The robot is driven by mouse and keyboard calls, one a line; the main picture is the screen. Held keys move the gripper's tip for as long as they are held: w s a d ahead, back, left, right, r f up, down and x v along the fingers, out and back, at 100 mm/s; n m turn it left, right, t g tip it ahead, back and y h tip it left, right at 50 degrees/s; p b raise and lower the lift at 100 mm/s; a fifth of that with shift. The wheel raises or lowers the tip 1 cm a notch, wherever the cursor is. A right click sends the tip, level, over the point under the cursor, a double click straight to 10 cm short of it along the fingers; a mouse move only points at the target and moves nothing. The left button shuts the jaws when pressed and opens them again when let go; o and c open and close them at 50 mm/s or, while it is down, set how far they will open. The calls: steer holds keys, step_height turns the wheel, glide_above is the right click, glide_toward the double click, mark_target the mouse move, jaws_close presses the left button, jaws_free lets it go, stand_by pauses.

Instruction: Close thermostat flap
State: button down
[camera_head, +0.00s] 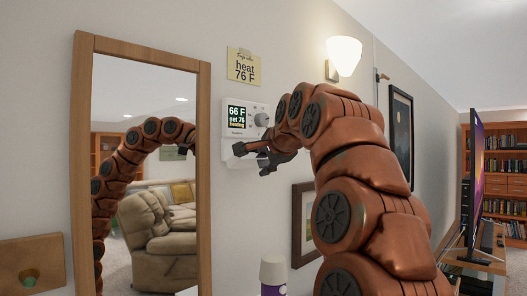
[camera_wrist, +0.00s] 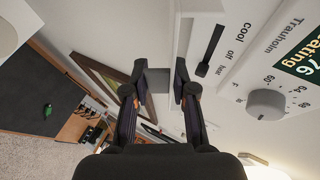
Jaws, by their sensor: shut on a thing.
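The white thermostat (camera_head: 231,131) hangs on the wall right of the mirror. Its screen (camera_head: 237,116) reads 66 F, set 76, heating. Its dial (camera_wrist: 266,104) and mode slider (camera_wrist: 203,70) are uncovered in the wrist view; the slider sits at the heat end. The flap (camera_head: 238,162) stands out below the thermostat's face, open, partly hidden by my gripper. My gripper (camera_head: 262,157) is at the flap, just under the dial. In the wrist view, my gripper (camera_wrist: 159,76) has its fingertips apart on either side of a small grey piece, apparently part of the flap.
A yellow note (camera_head: 244,67) reading heat 76 F is above the thermostat. A wood-framed mirror (camera_head: 86,130) stands close on the left. A lit wall lamp (camera_head: 344,56) and framed pictures (camera_head: 401,125) are on the wall to the right.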

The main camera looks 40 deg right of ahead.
mark_target(262, 160)
steer(key=r+g+p, duration=0.1)
steer(key=p, duration=0.1)
steer(key=shift+r+p, duration=0.25)
steer(key=shift+p, duration=0.1)
steer(key=g+p, duration=0.1)
steer(key=p, duration=0.1)
steer(key=r+g+p, duration=0.1)
steer(key=p, duration=0.2)
steer(key=n+g+p, duration=0.1)
steer(key=p, duration=0.2)
steer(key=shift+w+r+g, duration=0.25)
steer(key=shift+r+g, duration=0.1)
steer(key=shift+g, duration=0.05)
steer(key=g+p, duration=0.1)
steer(key=p, duration=0.1)
steer(key=g+p, duration=0.1)
steer(key=p, duration=0.2)
steer(key=shift+w+r+n, duration=0.2)
steer(key=shift+w+n, duration=0.05)
steer(key=shift+n, duration=0.15)
steer(key=shift+g+p, duration=0.3)
steer(key=shift+p, duration=0.1)
steer(key=c, duration=1)
jaws_free()
steer(key=shift+f+b, duration=0.15)
steer(key=shift+b, duration=0.25)
